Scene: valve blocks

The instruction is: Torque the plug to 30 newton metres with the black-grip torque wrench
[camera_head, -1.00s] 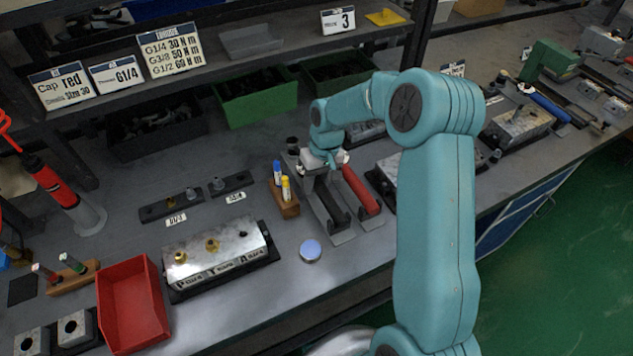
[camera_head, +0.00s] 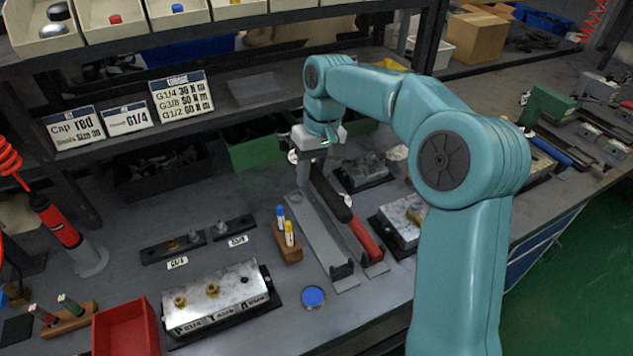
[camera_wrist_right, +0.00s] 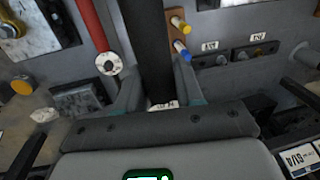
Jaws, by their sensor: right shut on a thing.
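My right gripper (camera_head: 305,174) is shut on the black-grip torque wrench (camera_head: 331,192) and holds it above the wrench rack (camera_head: 320,240). In the right wrist view the black grip (camera_wrist_right: 147,45) runs up between the fingers; the wrench's head is not clear to see. Brass plugs (camera_head: 180,302) and (camera_head: 212,290) sit in the metal valve block (camera_head: 225,300) at front left; I cannot tell which is meant. A sign (camera_head: 182,95) lists G1/4 at 30 N m. My left gripper is not in view.
A red-grip wrench (camera_head: 367,243) lies in the rack just right of the held one. A wooden marker stand (camera_head: 289,250), a blue round disc (camera_head: 313,297) and a red bin (camera_head: 127,329) stand nearby. A shelf (camera_head: 250,92) runs behind.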

